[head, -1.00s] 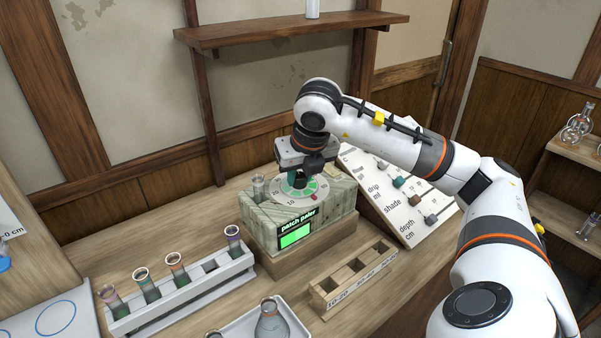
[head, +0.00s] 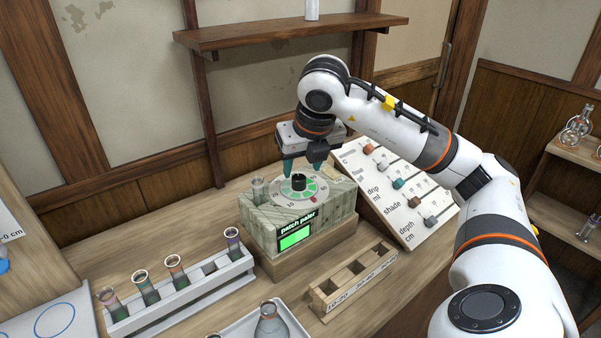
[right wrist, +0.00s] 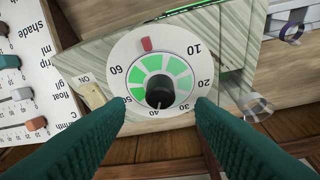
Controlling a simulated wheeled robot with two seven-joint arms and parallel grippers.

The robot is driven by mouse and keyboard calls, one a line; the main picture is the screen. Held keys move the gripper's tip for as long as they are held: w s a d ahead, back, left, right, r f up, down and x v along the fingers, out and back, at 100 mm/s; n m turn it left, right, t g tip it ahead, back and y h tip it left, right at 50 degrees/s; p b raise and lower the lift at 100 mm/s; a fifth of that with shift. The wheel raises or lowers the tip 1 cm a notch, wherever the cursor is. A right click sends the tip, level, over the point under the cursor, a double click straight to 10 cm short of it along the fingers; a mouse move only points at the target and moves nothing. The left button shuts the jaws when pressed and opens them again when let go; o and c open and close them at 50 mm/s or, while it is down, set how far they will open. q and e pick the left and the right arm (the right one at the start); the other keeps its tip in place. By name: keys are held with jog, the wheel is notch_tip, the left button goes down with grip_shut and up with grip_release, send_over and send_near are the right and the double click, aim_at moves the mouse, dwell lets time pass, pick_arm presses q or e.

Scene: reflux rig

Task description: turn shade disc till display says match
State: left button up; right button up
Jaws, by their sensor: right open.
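The shade disc (head: 284,196) lies on top of a pale, marbled box (head: 262,215). It has a black centre knob (head: 298,182), green segments and numbers around its rim. In the right wrist view the disc (right wrist: 121,88) shows a red mark at its top, between 60 and 10, and the knob (right wrist: 160,92) stands near the 30 and 40 side. The display (head: 295,238) on the box front is lit green under the words "patch paler". My right gripper (head: 303,168) is open above the knob, its teal fingers apart on either side and not touching it. My left gripper is out of view.
A clear glass vial (head: 258,189) stands on the box's left corner. A slider board (head: 400,195) leans at the right. A tube rack (head: 190,293) with several tubes is at front left, and a wooden slotted block (head: 352,282) at front right. A flask (head: 270,324) stands on a tray.

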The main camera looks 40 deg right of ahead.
jog(key=p+v, duration=0.1)
jog(key=v, duration=0.6)
jog(key=shift+s+r+p, duration=0.2)
jog(key=shift+r+p, duration=0.1)
jog(key=shift+r, duration=0.05)
